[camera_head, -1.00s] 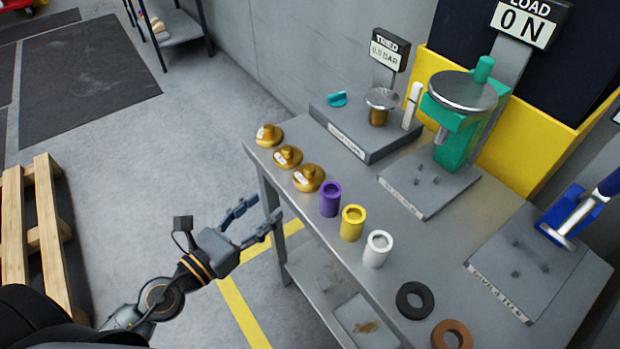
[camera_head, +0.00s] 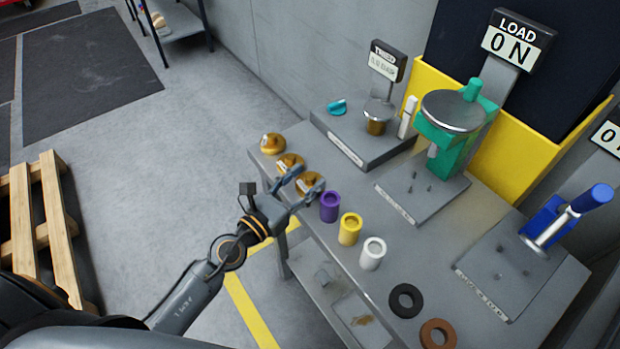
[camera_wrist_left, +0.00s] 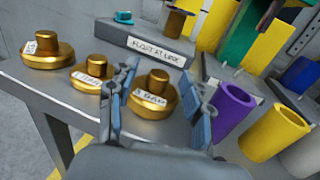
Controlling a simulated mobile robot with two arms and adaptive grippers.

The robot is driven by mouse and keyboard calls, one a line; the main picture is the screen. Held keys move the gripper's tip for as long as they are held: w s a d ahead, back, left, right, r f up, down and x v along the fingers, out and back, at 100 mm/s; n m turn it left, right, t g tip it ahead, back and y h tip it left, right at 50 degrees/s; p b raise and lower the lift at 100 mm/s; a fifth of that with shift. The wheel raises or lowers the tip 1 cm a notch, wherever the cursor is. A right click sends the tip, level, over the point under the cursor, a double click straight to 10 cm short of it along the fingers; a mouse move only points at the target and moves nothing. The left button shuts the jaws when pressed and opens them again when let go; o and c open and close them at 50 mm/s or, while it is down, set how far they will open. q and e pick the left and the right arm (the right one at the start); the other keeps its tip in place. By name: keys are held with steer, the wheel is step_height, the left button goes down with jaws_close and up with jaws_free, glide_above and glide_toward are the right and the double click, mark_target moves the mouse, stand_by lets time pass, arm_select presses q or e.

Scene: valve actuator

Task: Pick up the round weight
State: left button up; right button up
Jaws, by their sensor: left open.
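Three round brass weights with labels stand in a row at the table's left edge. In the head view the far one (camera_head: 272,144) and the middle one (camera_head: 291,162) are clear, and the near one (camera_head: 309,182) is partly covered by my gripper. My left gripper (camera_head: 308,181) is open at the near weight. In the left wrist view the near weight (camera_wrist_left: 153,95) lies between the open fingers (camera_wrist_left: 158,103), with no clear grip on it. The middle weight (camera_wrist_left: 92,75) is just left of the left finger, and the far one (camera_wrist_left: 45,50) is further left. My right gripper is not in view.
A purple cylinder (camera_head: 330,207), a yellow one (camera_head: 350,229) and a white one (camera_head: 372,254) stand right of the weights. A grey block (camera_head: 356,150) with a small pan lies behind. A green press (camera_head: 458,140) and two rings (camera_head: 406,300) are further right.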

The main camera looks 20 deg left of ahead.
arm_select(q)
steer(key=x, duration=0.2)
steer(key=shift+w+d, duration=0.15)
steer(key=shift+w, duration=0.1)
jaws_close()
steer(key=shift+r, duration=0.15)
